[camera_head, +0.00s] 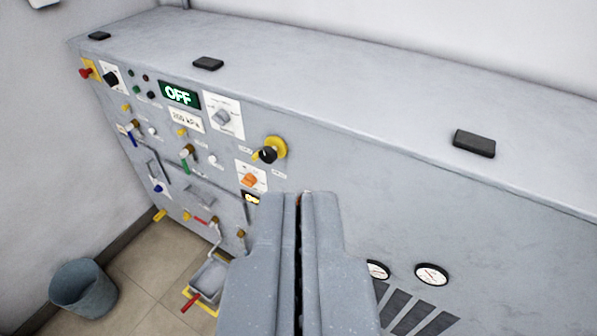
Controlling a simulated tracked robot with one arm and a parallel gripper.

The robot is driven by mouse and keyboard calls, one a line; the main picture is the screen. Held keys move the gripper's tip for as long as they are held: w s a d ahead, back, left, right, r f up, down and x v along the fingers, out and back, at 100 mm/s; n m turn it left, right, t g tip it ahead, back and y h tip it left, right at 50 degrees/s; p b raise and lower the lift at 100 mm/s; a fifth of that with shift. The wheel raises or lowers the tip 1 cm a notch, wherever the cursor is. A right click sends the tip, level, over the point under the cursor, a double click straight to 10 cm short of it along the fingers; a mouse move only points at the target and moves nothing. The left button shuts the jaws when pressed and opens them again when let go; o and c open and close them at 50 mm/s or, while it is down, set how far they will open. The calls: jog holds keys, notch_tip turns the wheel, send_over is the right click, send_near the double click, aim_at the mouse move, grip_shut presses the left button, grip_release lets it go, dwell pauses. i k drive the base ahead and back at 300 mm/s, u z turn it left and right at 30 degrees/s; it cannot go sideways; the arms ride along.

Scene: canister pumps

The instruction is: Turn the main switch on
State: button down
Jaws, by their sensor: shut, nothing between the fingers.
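A grey cabinet panel carries several controls. A black rotary knob (267,155) sits on a round yellow plate (278,145) right of the others, with small labels too small to read beside it. Another black knob (110,79) on a white plate is at the far left, beside a red button (86,72). I cannot tell from labels which is the main switch.
A grey knob (222,117) and an orange knob (249,180) are left of the yellow plate. Levers and valves stick out lower left. Gauges (431,273) and vents are right of my gripper. A bin (82,288) stands on the floor. The cabinet top is mostly bare.

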aim_at(111, 80)
jog(key=u, duration=2.4)
jog(key=i, duration=2.1)
jog(key=z, duration=2.05)
